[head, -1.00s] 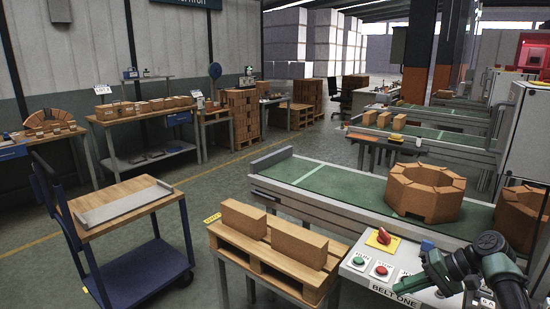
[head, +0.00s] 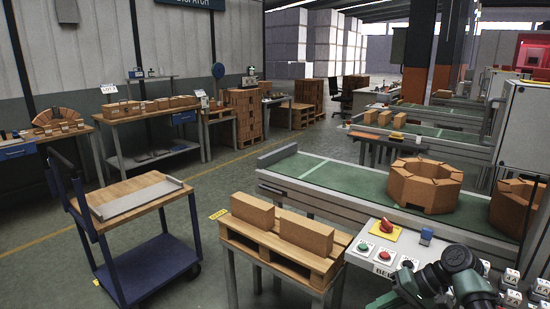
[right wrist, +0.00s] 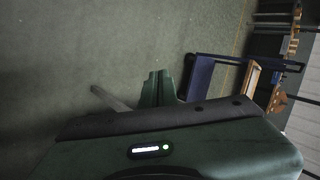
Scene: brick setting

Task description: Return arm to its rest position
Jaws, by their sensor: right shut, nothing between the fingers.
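My right arm, dark green and black, shows at the lower right of the head view, bent over the front of the belt's control panel (head: 372,246). Its gripper lies low by the bottom edge of that view, partly cut off. In the right wrist view the two green fingers of my right gripper (right wrist: 157,88) are together with nothing between them, over bare floor. My left arm and gripper are not in view.
A pallet stand (head: 262,247) holds two bricks (head: 305,233). A blue trolley (head: 150,272) with a grey tray stands to its left. The green conveyor (head: 335,188) carries a ring of bricks (head: 424,186). Open floor lies around the trolley.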

